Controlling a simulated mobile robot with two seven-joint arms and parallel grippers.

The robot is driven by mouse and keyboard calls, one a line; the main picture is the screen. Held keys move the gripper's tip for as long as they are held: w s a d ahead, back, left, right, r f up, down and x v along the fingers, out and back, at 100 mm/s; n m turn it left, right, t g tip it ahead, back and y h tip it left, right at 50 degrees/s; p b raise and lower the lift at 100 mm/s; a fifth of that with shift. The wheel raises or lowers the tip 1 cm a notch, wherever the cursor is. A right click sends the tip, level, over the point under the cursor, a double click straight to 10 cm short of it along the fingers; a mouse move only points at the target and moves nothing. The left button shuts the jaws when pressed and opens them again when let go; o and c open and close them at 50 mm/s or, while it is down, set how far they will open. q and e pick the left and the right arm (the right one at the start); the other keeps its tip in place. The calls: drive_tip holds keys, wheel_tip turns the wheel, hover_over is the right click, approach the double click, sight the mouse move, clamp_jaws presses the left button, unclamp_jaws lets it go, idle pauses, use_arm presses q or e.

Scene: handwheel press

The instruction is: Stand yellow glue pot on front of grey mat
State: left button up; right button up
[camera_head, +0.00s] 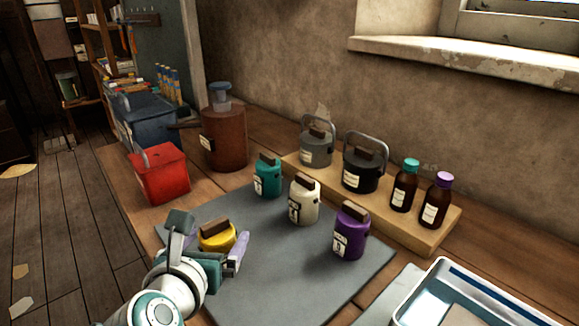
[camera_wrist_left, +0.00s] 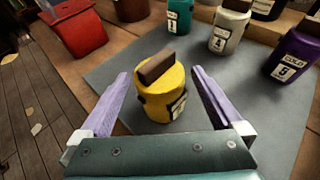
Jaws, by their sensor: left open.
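The yellow glue pot (camera_wrist_left: 163,90), with a brown block-shaped top and a white label, stands upright on the grey mat (camera_head: 275,285) near its left side. In the head view the yellow pot (camera_head: 217,236) is partly hidden behind my left gripper (camera_head: 210,245). In the left wrist view my left gripper (camera_wrist_left: 160,90) is open, with its two lilac fingers on either side of the pot and gaps between them and it. The mat (camera_wrist_left: 225,135) also shows around the pot there. My right gripper is not in view.
Teal (camera_head: 267,175), white (camera_head: 304,200) and purple (camera_head: 351,230) pots stand along the mat's back. A wooden board (camera_head: 420,235) behind holds lidded pots and bottles. A red box (camera_head: 160,173) is at left, a tray (camera_head: 440,275) at right. The mat's front is clear.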

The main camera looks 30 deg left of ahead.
use_arm(q)
drive_tip(key=s+d+r+m+g+h+p, duration=0.1)
drive_tip(key=s+d+r+m+h, duration=0.4)
drive_tip(key=m, duration=0.7)
drive_tip(key=s+d+r+m+g+h+p, duration=0.1)
drive_tip(key=s+d+r+m+h+p, duration=0.15)
drive_tip(key=d+m, duration=0.6)
drive_tip(key=s+a+r+m+g+y, duration=0.1)
drive_tip(key=s+r+m+g, duration=0.1)
drive_tip(key=s+m, duration=0.5)
drive_tip(key=s+a+r+m+g+y, duration=0.1)
drive_tip(key=s+m+g, duration=0.3)
drive_tip(key=m, duration=1.1)
drive_tip(key=s+a+r, duration=0.1)
drive_tip(key=s, duration=0.2)
drive_tip(key=shift+s+g+b, duration=0.25)
drive_tip(key=shift+g+b, duration=0.05)
drive_tip(key=shift+g, duration=0.1)
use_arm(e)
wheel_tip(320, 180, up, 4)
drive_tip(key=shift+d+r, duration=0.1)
